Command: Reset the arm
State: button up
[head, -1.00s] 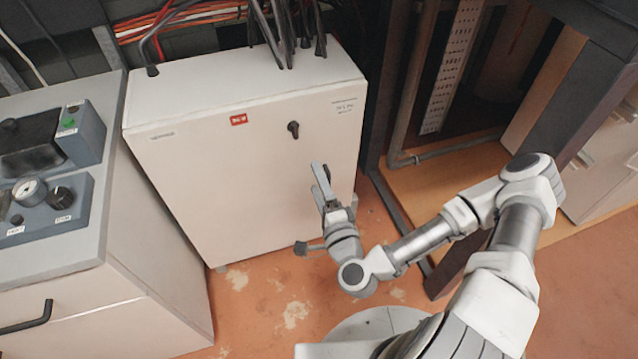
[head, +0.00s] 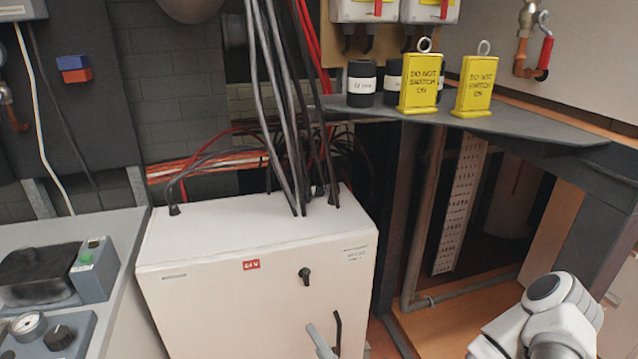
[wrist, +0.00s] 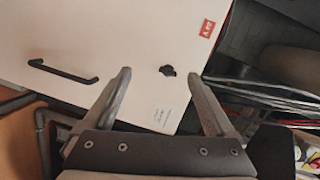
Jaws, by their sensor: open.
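My gripper (wrist: 160,82) is open in the wrist view, its two grey fingers apart with nothing between them. Beyond the fingers is the white cabinet (wrist: 90,35), with a black rotary knob (wrist: 167,71), a black bar handle (wrist: 62,71) and a red label (wrist: 207,28). In the head view the cabinet (head: 210,300) stands at lower middle with its door flat to the front. A grey fingertip of my gripper shows at the bottom edge, in front of the door near the handle (head: 338,332). The rest of the gripper is cut off. My arm shows at lower right.
Many cables (head: 290,100) run up from the cabinet top. A grey shelf (head: 550,128) at right holds two yellow "do not switch on" signs (head: 420,84) (head: 475,86) and black cylinders (head: 361,84). A control console (head: 110,255) stands at left.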

jog(key=d+f+n+g+h, duration=0.25)
jog(key=d+n+g, duration=0.4)
jog(key=n, duration=0.35)
jog(key=d+r+n+g+h, duration=0.1)
jog(key=d+r+g+h, duration=0.1)
jog(key=d+r+h, duration=0.65)
jog(key=s+a+r+m+y, duration=0.1)
jog(key=s+r+y, duration=0.1)
jog(key=s+r, duration=0.75)
jog(key=s+r+y, duration=0.1)
jog(key=s+r, duration=0.6)
jog(key=r, duration=0.5)
notch_tip(320, 180, up, 14)
jog(key=p, duration=1.4)
jog(key=shift+a, duration=0.15)
jog(key=shift+g, duration=0.25)
jog(key=shift+c, duration=0.3)
